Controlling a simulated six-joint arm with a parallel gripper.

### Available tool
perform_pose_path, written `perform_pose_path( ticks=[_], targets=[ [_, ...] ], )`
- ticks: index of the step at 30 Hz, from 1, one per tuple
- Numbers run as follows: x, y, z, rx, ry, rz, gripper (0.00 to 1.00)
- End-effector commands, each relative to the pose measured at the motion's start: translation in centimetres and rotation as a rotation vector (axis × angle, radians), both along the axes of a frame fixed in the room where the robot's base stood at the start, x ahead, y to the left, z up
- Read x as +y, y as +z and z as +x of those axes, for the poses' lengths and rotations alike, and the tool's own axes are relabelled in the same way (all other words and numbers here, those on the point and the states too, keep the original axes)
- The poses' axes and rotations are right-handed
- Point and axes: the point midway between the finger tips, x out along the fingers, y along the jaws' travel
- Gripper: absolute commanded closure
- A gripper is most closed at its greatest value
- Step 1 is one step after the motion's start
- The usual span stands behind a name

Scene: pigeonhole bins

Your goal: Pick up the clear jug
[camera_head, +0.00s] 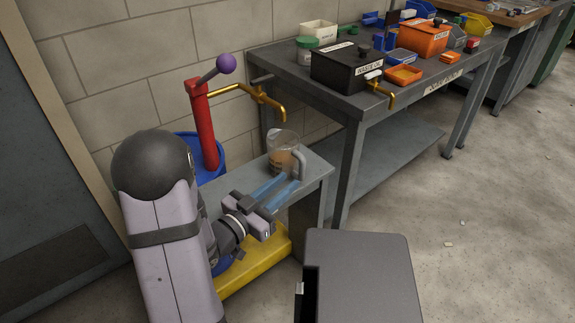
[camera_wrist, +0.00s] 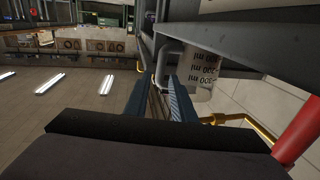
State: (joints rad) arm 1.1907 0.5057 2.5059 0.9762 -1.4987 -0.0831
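The clear jug (camera_head: 283,152) stands upright on the small grey side bench, with orange-brown liquid inside. Its handle (camera_head: 301,164) is on the right side, toward my gripper. My gripper (camera_head: 291,179) has blue fingers, apart and empty, pointing at the handle from the front. In the wrist view the jug (camera_wrist: 202,72) appears upside down with its ml markings, and its pale handle (camera_wrist: 164,66) shows just past the gap between the fingertips of my gripper (camera_wrist: 161,78). I cannot tell whether the fingertips reach around the handle.
A red post with a purple-knobbed lever (camera_head: 205,125) and a brass tap (camera_head: 260,95) stand behind and left of the jug. The larger grey workbench (camera_head: 345,103) at right holds a black box (camera_head: 346,68), an orange box (camera_head: 424,38) and several bins. A yellow block (camera_head: 255,268) lies below.

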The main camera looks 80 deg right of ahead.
Motion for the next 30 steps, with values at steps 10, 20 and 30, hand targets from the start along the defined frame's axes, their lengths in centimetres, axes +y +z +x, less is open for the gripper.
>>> perform_pose_path(
  ticks=[10, 20, 30],
  targets=[
    [-3.1, 0.1, -2.2, -0.003, -0.003, -0.003, 0.77],
    [-5.6, 0.1, -3.7, -0.001, 0.002, 0.0, 0.77],
    [-6.9, 0.3, -4.6, -0.002, 0.0, -0.001, 0.77]
  ],
)
